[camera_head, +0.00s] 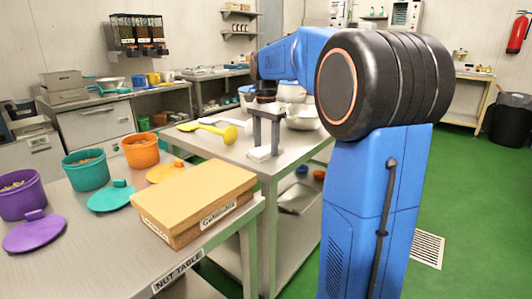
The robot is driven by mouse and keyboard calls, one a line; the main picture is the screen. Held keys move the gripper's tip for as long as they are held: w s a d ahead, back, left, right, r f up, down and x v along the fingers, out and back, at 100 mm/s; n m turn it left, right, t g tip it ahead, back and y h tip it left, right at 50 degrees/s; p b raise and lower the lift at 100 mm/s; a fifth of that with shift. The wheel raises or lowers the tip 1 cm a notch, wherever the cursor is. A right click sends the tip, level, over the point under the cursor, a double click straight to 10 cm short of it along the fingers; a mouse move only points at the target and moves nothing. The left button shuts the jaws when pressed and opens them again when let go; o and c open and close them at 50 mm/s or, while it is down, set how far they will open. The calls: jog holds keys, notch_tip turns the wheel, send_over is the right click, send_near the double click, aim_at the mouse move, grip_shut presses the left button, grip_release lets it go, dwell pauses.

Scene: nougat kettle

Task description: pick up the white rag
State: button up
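The white rag (259,154) looks like a small, flat, pale piece on the steel table in the middle, near the table's front edge. My gripper (266,150) points down at it, with a clear gap between its two dark fingers. The fingertips are at or just above the rag, which shows below and between them. I cannot tell whether they touch it. Part of the rag is hidden by the fingers.
On the nut table in front are a cardboard box (195,198), purple (22,196), green (87,170) and orange (141,151) tubs, and lids. The green floor at right is mostly clear.

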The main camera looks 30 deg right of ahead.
aim_at(266, 148)
notch_tip(266, 148, up, 10)
dwell(0.7)
jog(key=o, duration=0.3)
jog(key=shift+c, duration=1)
